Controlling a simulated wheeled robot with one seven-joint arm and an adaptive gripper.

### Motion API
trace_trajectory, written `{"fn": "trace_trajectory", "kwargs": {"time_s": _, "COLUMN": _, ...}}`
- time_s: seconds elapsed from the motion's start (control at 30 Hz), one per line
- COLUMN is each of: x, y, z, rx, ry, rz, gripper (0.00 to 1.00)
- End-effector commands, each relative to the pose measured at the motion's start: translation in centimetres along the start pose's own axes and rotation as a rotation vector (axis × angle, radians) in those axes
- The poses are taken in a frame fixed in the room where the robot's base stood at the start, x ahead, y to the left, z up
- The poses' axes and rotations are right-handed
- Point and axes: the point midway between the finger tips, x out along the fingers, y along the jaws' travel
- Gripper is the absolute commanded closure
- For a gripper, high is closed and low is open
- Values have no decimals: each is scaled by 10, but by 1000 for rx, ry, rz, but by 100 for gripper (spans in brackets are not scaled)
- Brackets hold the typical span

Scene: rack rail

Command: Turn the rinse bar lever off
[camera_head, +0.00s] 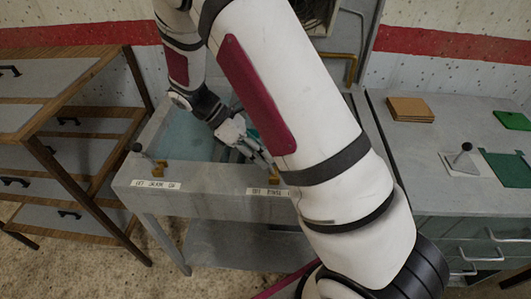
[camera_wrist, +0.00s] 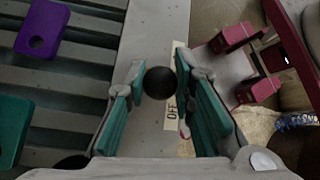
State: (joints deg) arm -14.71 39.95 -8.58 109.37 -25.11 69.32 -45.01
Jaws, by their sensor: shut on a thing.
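The rinse bar lever's black ball knob (camera_wrist: 160,82) sits between my gripper's teal-padded fingers (camera_wrist: 160,75) in the wrist view. My gripper is shut on the knob. A white label reading OFF (camera_wrist: 171,118) lies just below and beside the knob on the grey rim. In the head view, my gripper (camera_head: 265,158) is at the front rim of the grey bench (camera_head: 225,180), partly covered by my arm. The lever is hidden there. A partly covered label (camera_head: 267,191) shows on the front edge below the gripper.
Another dark-knobbed lever (camera_head: 137,148) stands at the bench's left corner, near another label (camera_head: 155,185). Wooden drawers (camera_head: 60,150) stand left. The right counter (camera_head: 425,190) holds brown boards (camera_head: 410,109), green pieces and a knob on a white plate. Purple (camera_wrist: 42,28) and teal (camera_wrist: 12,130) plates lie on slats.

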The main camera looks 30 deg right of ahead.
Motion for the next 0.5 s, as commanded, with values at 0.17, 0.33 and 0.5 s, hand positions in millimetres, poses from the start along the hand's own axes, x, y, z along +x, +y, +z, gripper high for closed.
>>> {"fn": "trace_trajectory", "kwargs": {"time_s": 0.17, "x": -3, "y": 2, "z": -8, "rx": -3, "ry": 12, "rz": 8, "gripper": 100}}
{"fn": "trace_trajectory", "kwargs": {"time_s": 0.33, "x": -4, "y": 2, "z": -10, "rx": -4, "ry": 14, "rz": 8, "gripper": 100}}
{"fn": "trace_trajectory", "kwargs": {"time_s": 0.5, "x": -4, "y": 2, "z": -10, "rx": -5, "ry": 15, "rz": 8, "gripper": 100}}
